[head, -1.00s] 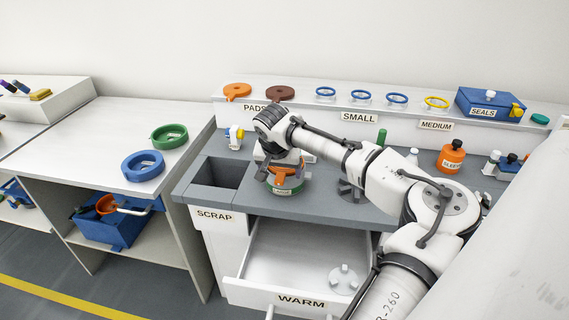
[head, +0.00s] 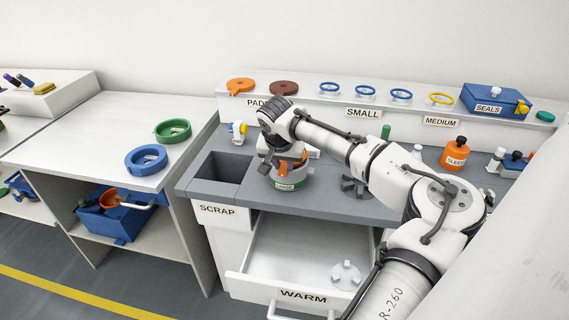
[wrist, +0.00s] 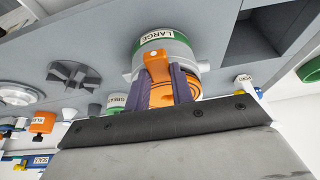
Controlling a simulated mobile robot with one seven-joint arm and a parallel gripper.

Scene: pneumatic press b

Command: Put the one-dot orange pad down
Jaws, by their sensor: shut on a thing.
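The one-dot orange pad (wrist: 156,64) shows in the wrist view, its tab with one white dot between my gripper's purple fingers. My gripper (wrist: 164,92) is shut on this tab. The pad's round body lies at the mouth of a grey cup with a green band, labelled LARGE (wrist: 158,36). I cannot tell whether it rests on the cup. In the head view, orange shows at the top of the LARGE cup (head: 288,183), under my wrist, which hides most of the pad and the fingers.
Another orange pad (head: 241,85) and a brown pad (head: 284,88) lie on the back shelf by the PADS label. A SCRAP opening (head: 221,171) is left of the cup. The WARM drawer (head: 302,295) stands open in front. A dark finned fixture (head: 355,185) stands to the right.

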